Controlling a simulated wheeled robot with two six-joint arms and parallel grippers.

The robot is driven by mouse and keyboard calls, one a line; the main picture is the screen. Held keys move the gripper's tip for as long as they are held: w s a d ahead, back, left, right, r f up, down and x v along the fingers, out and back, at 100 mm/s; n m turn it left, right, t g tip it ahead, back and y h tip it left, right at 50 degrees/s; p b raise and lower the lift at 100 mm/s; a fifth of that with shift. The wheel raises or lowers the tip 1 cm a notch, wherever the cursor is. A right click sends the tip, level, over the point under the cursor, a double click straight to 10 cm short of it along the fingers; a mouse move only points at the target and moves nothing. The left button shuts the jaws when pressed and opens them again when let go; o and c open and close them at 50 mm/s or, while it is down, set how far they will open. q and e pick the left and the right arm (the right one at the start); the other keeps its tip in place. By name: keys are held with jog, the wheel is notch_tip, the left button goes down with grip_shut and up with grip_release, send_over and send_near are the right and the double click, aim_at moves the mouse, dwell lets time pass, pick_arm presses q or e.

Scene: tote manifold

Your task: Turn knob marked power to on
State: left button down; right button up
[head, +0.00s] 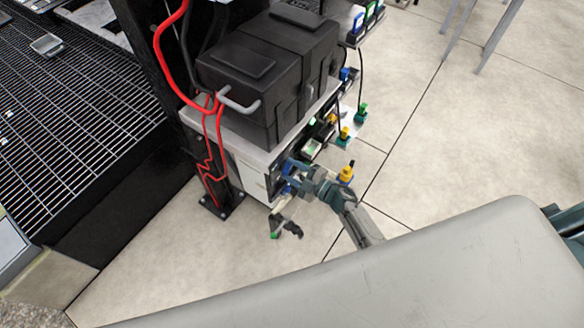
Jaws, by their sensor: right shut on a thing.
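A white-sided control unit (248,172) stands at the black post, with a row of coloured knobs and fittings along its right-facing side. My right gripper (291,178) reaches in from the lower right and is shut on a blue knob (288,168) at the near end of that side. The fingers cover much of this knob, so its angle cannot be told. Any power or on marking is too small to read. My left gripper is not in view.
A black case (268,75) sits on top of the unit. Red cables (172,65) hang at its left. Yellow-topped (346,173) and green fittings stick out nearby. A dark wire grate (65,100) fills the left. Tiled floor (450,140) is open at right.

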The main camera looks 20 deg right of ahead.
jog(key=shift+m, duration=0.5)
jog(key=shift+p, duration=0.3)
jog(key=o, duration=1)
jog(key=shift+s, duration=0.1)
jog(key=shift+b+v, duration=1)
jog(key=shift+v, duration=4.35)
jog(key=shift+f, duration=0.1)
